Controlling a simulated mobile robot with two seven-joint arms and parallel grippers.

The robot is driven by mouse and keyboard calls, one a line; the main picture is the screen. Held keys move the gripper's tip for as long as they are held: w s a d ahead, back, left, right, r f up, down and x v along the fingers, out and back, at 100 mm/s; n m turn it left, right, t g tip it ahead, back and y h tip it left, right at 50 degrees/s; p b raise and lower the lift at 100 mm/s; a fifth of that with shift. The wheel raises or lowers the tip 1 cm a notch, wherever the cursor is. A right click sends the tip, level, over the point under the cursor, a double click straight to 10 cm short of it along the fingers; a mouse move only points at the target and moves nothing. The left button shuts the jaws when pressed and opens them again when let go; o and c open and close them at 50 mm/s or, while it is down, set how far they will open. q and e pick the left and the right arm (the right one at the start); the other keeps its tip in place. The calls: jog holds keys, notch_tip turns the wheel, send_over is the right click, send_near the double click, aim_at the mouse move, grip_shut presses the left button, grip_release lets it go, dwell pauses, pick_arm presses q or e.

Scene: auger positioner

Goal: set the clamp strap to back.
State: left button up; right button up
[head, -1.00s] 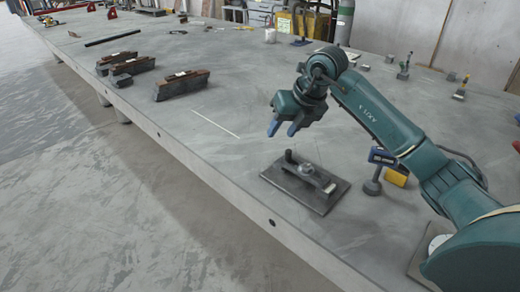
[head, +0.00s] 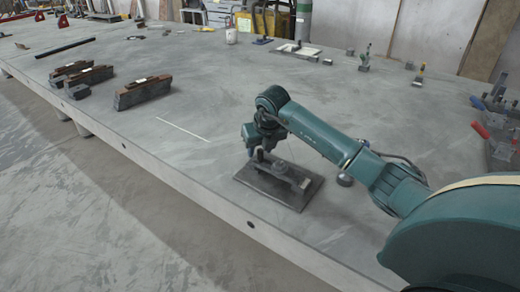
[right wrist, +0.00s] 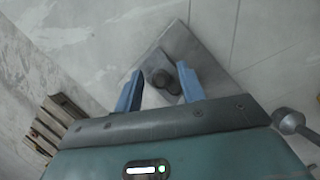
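The clamp fixture is a dark square base plate (head: 312,192) near the table's front edge. A dark clamp strap (head: 297,177) lies across it, with a round knob at its middle and an upright peg (head: 260,155) at its left end. My right gripper (head: 252,151) is low at the plate's back left, close to the peg; the arm hides part of it. In the right wrist view its two blue fingers (right wrist: 160,90) are apart, with a dark round part (right wrist: 162,78) between and just beyond them. I cannot tell whether they touch it. My left gripper is not in view.
A round-topped grey post (head: 345,180) stands right of the plate, under my right arm. Brown-topped blocks (head: 142,93) stand at the left. Clamps with red handles (head: 480,130) are at the right. The table's middle is clear.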

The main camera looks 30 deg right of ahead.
jog(key=shift+w+f, duration=0.1)
jog(key=shift+f, duration=0.25)
jog(key=shift+c, duration=0.3)
grip_shut()
